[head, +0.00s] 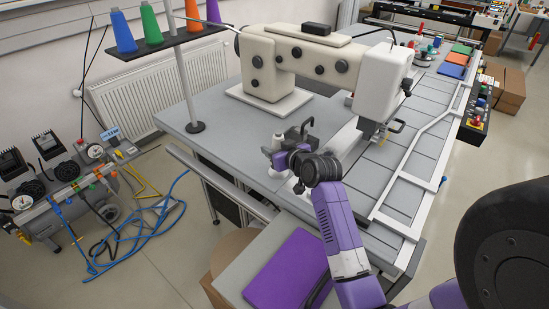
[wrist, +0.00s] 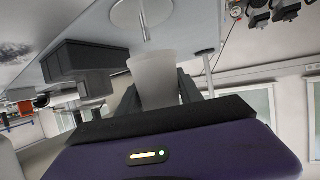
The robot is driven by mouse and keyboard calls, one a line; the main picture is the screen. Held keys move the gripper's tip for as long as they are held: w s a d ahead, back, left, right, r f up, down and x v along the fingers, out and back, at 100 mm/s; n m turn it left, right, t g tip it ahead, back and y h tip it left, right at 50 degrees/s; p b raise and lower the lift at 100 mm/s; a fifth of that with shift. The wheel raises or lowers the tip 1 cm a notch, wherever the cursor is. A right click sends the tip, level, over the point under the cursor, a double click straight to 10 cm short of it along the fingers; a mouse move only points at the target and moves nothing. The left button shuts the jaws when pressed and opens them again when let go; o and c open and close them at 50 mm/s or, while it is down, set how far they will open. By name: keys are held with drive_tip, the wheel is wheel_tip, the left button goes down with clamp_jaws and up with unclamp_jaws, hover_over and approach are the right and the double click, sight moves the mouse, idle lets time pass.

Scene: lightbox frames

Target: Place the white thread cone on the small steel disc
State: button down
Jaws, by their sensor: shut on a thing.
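My gripper (head: 288,157) is shut on the white thread cone (wrist: 155,82), also in the head view (head: 278,161), over the near left part of the sewing table. In the wrist view the cone stands between the two dark fingers (wrist: 158,90). The small steel disc (wrist: 124,14) with a thin upright pin lies on the tabletop just beyond the cone. The picture there is turned over, with the tabletop at the top. A gap shows between the cone and the disc. In the head view the disc is too small and covered to make out.
A cream sewing machine (head: 300,62) stands behind my gripper. A thread stand (head: 195,127) with coloured cones rises at the left. A purple pad (head: 287,268) lies on a lower surface in front. Bare tabletop (head: 225,155) lies left of my gripper.

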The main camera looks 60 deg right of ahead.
drive_tip(key=shift+f, duration=2.1)
drive_tip(key=c, duration=0.8)
unclamp_jaws()
drive_tip(key=shift+f, duration=0.1)
drive_tip(key=shift+o, duration=0.2)
drive_tip(key=b+v, duration=0.1)
drive_tip(key=v, duration=1)
drive_tip(key=shift+s+a+r, duration=0.3)
drive_tip(key=shift+s+r, duration=0.05)
drive_tip(key=shift+s, duration=0.05)
drive_tip(key=shift+d+r, duration=0.1)
